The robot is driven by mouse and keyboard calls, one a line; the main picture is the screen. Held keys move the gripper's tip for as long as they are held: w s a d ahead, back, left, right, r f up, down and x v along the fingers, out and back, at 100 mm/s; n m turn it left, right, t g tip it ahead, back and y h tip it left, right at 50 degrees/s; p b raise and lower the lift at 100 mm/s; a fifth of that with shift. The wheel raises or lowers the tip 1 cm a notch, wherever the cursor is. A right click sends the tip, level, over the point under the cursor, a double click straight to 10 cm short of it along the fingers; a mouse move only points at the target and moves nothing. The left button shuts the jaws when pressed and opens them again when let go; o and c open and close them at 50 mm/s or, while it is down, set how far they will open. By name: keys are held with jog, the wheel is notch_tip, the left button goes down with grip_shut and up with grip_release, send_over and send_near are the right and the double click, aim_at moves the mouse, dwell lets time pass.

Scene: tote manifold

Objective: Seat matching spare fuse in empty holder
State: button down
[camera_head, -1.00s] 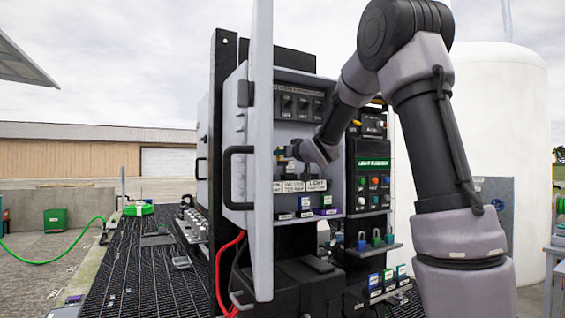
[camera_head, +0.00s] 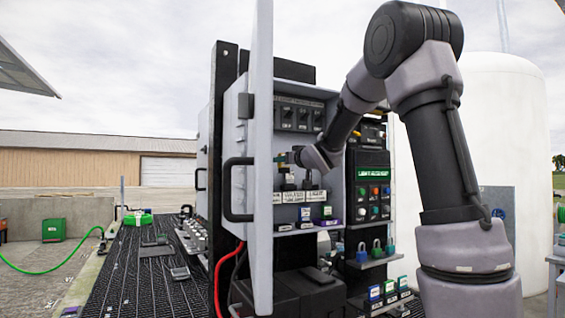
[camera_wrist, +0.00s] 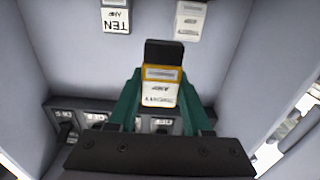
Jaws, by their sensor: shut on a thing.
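My gripper (camera_head: 290,158) is inside the open grey cabinet (camera_head: 334,120), above a row of white labels (camera_head: 293,197). In the wrist view its green fingers (camera_wrist: 160,92) are shut on a fuse (camera_wrist: 160,88) with a black top, a yellow band and a white label. The label is upside down and too blurred to read fully. A fuse or label marked TEN AMP (camera_wrist: 116,18) shows at the top left of the wrist view, and a similar one (camera_wrist: 190,20) at top right. Which holder is empty cannot be told. Small blocks (camera_head: 327,212) sit on the ledge below the labels.
Black breaker switches (camera_head: 298,116) line the cabinet's top and also show in the wrist view (camera_wrist: 160,124). The open door (camera_head: 262,150) stands at left. A control panel (camera_head: 372,185) with coloured buttons is at right, above several padlocks (camera_head: 376,248).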

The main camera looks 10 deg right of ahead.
jog(key=v, duration=0.7)
dwell(0.4)
jog(key=shift+r, duration=0.1)
notch_tip(320, 180, up, 12)
dwell(1.2)
jog(key=shift+f, duration=0.2)
dwell(1.1)
